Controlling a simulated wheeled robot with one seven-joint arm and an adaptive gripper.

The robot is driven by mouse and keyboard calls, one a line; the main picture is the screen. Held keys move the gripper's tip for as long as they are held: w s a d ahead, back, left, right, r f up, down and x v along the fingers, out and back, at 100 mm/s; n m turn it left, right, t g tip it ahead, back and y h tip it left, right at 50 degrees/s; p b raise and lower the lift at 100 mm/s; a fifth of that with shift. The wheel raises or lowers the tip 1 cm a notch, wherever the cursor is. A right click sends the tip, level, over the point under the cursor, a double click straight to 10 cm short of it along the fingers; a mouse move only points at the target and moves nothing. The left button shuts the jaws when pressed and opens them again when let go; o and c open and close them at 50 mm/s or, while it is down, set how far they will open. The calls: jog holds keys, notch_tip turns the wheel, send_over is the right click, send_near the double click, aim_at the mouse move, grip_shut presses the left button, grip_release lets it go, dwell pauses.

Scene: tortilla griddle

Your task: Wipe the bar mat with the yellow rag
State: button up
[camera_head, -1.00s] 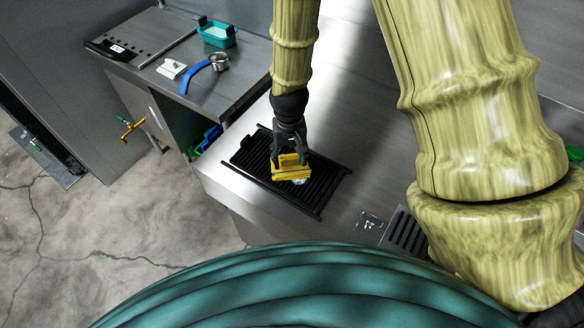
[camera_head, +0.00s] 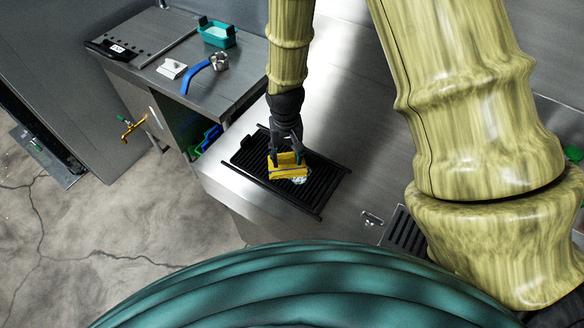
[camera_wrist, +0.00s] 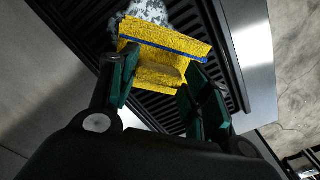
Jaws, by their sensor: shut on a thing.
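The yellow rag (camera_head: 286,171) is a folded block with a blue stripe, held between the fingers of my gripper (camera_head: 286,158). In the wrist view the rag (camera_wrist: 160,65) sits between the green-padded fingertips of my gripper (camera_wrist: 158,88). The black ribbed bar mat (camera_head: 322,187) lies on the steel counter, directly under the rag. It also shows in the wrist view (camera_wrist: 215,60). A whitish speckled patch (camera_wrist: 146,12) lies on the mat beside the rag. I cannot tell whether the rag touches the mat.
A steel side table (camera_head: 160,80) at upper left holds a teal container (camera_head: 217,36), a blue-handled metal tool (camera_head: 196,75) and a small white object (camera_head: 172,69). A dark slotted grate (camera_head: 405,233) lies right of the mat. Bare counter (camera_head: 345,135) lies behind the mat.

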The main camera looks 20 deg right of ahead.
aim_at(297, 169)
jog(key=shift+s+d, duration=1.15)
jog(key=shift+s, duration=0.3)
jog(key=o, duration=0.7)
jog(key=shift+o, duration=0.2)
jog(key=shift+f, duration=0.7)
jog(key=c, duration=0.9)
jog(key=shift+r+p, duration=1.9)
jog(key=shift+r, duration=0.65)
jog(key=shift+c, duration=0.2)
